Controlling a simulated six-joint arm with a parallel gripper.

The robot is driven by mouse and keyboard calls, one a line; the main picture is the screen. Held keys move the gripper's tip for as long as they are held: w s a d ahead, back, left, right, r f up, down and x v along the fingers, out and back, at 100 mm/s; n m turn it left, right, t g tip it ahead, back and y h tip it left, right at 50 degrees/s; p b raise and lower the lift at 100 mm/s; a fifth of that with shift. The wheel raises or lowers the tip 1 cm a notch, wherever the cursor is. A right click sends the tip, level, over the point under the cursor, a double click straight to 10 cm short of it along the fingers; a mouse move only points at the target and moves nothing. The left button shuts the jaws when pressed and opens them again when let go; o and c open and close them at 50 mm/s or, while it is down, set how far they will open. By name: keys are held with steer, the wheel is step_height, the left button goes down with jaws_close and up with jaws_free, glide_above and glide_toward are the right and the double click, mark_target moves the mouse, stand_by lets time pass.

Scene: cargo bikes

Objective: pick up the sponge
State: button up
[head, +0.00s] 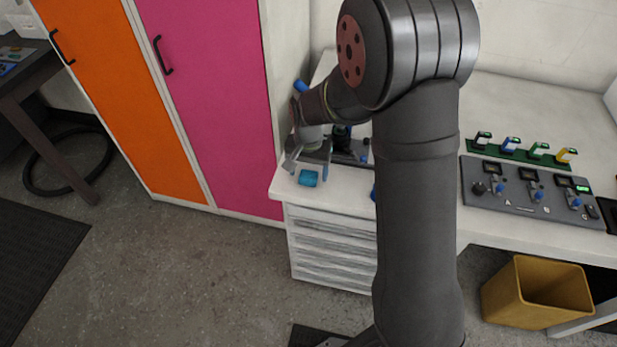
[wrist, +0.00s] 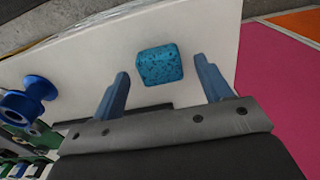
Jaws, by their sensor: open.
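The sponge (head: 308,178) is a small blue block lying on the white worktop near its front left corner. In the wrist view the sponge (wrist: 160,65) shows as a speckled blue block, ahead of and between the two blue fingers. My gripper (head: 306,168) is at the left end of the worktop, by the sponge. In the wrist view my gripper (wrist: 165,82) is open, with nothing between its fingers. I cannot tell its exact height above the worktop.
A blue spool-like part (wrist: 36,88) stands left of the sponge in the wrist view. A grey control panel (head: 530,192) and a green rack (head: 520,152) sit at the right. A pink cabinet (head: 210,90) stands close on the left. A yellow bin (head: 537,292) is below.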

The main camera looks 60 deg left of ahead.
mark_target(308, 174)
steer(key=shift+f, duration=0.35)
steer(key=c, duration=1.1)
steer(key=shift+o, duration=0.2)
steer(key=shift+r, duration=0.1)
steer(key=shift+r, duration=0.55)
step_height(308, 174, up, 3)
steer(key=shift+f, duration=0.1)
steer(key=w+d+r, duration=0.7)
steer(key=w+d, duration=0.1)
steer(key=shift+d, duration=0.3)
